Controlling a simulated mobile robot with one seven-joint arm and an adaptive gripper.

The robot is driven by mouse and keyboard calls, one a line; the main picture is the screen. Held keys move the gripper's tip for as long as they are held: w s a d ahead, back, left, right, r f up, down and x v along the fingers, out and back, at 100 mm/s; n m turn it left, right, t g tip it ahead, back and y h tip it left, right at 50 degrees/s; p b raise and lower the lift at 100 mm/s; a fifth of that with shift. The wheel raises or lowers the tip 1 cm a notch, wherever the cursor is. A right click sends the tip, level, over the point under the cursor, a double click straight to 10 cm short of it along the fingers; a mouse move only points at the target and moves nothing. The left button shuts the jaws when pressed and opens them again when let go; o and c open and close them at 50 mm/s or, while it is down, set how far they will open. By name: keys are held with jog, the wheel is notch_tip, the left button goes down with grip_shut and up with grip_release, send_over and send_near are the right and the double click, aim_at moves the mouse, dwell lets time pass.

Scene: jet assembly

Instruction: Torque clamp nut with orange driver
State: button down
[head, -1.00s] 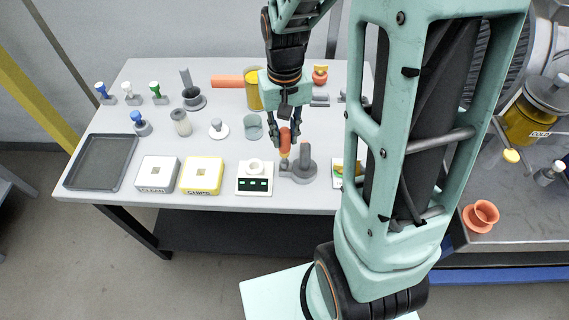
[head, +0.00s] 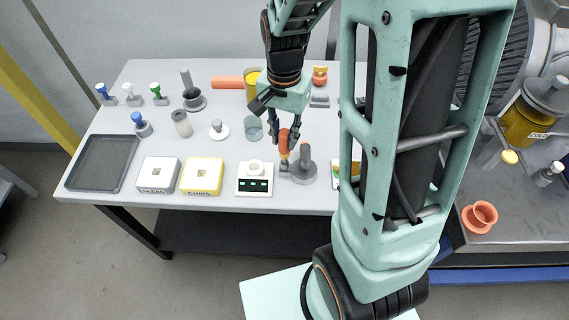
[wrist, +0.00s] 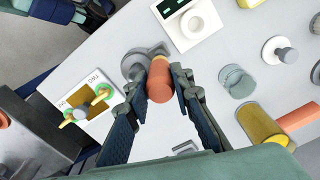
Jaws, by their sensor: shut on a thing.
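My gripper (head: 290,142) is shut on the orange driver (head: 284,137), with a finger on each side of its handle. In the wrist view the orange handle (wrist: 181,92) lies between the fingertips (wrist: 170,84). The driver's thin shaft points down beside the round grey stand (head: 304,171), which has an upright post. I cannot tell whether the driver's tip touches the stand's base. In the wrist view the stand (wrist: 137,64) is partly hidden behind the fingers. I cannot clearly make out a clamp nut.
A white device with green displays (head: 255,180) stands left of the stand. A card with a gold part (wrist: 80,105) lies on its other side, mostly behind my arm in the head view. A yellow-edged box (head: 202,176) and dark tray (head: 101,162) are further left. A glass cup (head: 253,128) stands close behind.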

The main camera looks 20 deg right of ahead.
jog(key=shift+m, duration=1.1)
jog(key=m+p, duration=0.1)
jog(key=m, duration=0.2)
jog(key=shift+r, duration=0.1)
jog(key=shift+m+p, duration=0.4)
jog(key=shift+m, duration=0.5)
jog(key=shift+w, duration=0.1)
